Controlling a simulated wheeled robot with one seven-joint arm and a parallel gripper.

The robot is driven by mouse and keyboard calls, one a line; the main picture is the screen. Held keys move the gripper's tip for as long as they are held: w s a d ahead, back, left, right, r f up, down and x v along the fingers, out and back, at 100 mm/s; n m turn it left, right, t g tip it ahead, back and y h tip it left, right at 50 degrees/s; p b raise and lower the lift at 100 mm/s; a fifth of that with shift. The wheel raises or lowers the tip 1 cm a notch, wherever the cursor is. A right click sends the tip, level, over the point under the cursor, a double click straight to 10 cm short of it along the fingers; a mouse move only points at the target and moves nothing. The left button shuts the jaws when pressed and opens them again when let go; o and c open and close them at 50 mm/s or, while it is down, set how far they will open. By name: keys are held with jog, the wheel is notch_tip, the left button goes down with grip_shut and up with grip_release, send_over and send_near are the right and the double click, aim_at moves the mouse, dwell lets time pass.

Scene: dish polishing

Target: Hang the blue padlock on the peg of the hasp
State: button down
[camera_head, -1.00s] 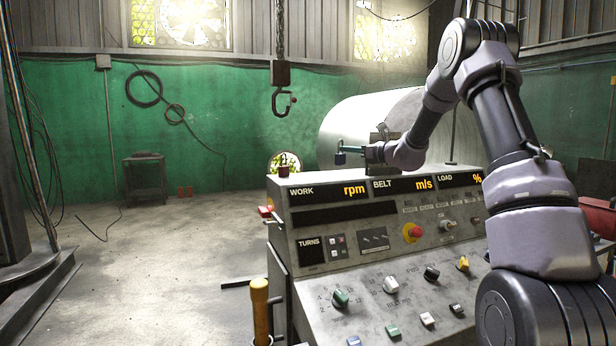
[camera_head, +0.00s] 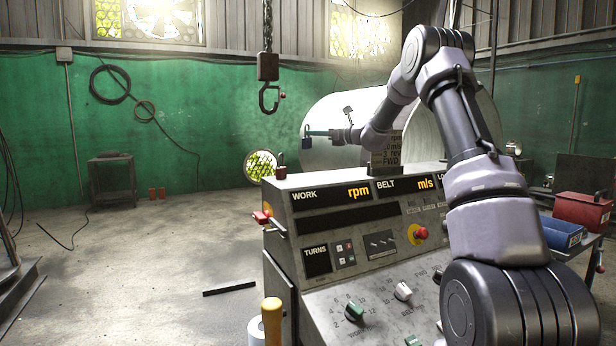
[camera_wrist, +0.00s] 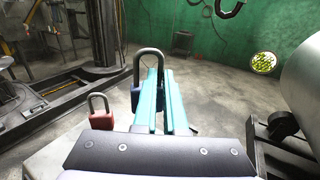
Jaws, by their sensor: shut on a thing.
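The blue padlock (camera_wrist: 137,98) hangs upright at the left side of my gripper's teal fingers (camera_wrist: 162,85) in the wrist view, its grey shackle up. My gripper is shut on it. In the head view the blue padlock (camera_head: 306,143) is small and dark, at the tip of my gripper (camera_head: 316,132), in the air above and behind the console's top left corner. A red padlock (camera_wrist: 103,118) stands below and left of the fingers; it also shows at the console's top left corner (camera_head: 281,172). I cannot make out the hasp or its peg for certain.
The console (camera_head: 350,240) stands in front of my arm, with a red handle (camera_head: 262,217) on its left side. A hook (camera_head: 269,97) hangs from a chain left of my gripper. A large pale drum (camera_head: 350,105) is behind it. The floor at left is mostly clear.

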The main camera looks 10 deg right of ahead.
notch_tip(320, 180, down, 10)
jog(key=shift+r, duration=0.25)
jog(key=shift+f, duration=0.15)
jog(key=c, duration=1)
grip_release()
jog(key=shift+s+d, duration=0.1)
